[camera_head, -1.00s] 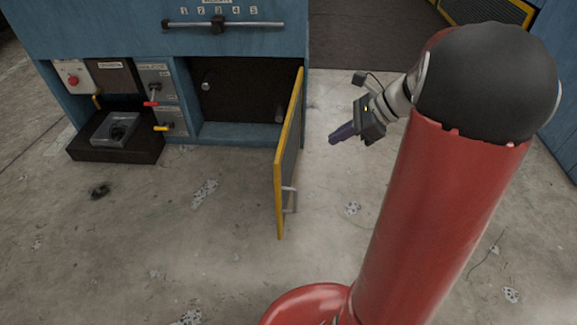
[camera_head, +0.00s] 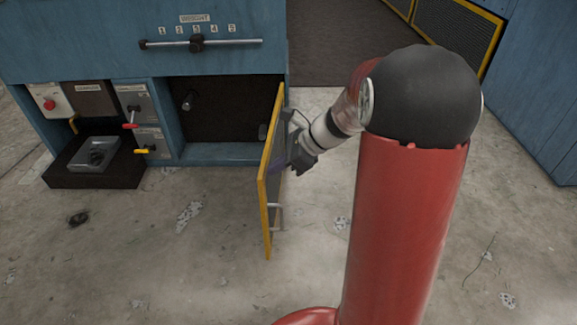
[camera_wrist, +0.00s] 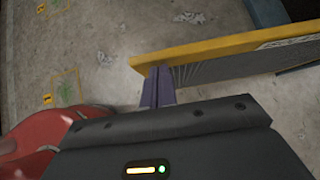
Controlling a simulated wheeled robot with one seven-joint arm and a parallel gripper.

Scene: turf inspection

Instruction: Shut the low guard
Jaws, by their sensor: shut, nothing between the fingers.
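The low guard is a mesh door with a yellow frame (camera_head: 264,205), hinged at the right side of a dark opening (camera_head: 230,108) in the blue machine. It stands wide open, swung out toward me, with a grey handle on its right face. My gripper (camera_head: 284,168) is shut and empty, at the guard's right face and above the handle. In the wrist view the shut fingers (camera_wrist: 158,86) lie against or very close to the guard (camera_wrist: 230,46), near its free end. I cannot tell whether they touch.
Left of the opening are a red and a yellow lever (camera_head: 130,126), a red button (camera_head: 48,104) and a dark base with a grey tray (camera_head: 95,153). A slider bar (camera_head: 200,43) is above. Concrete floor left of the guard is clear. Another blue unit (camera_head: 538,105) stands at right.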

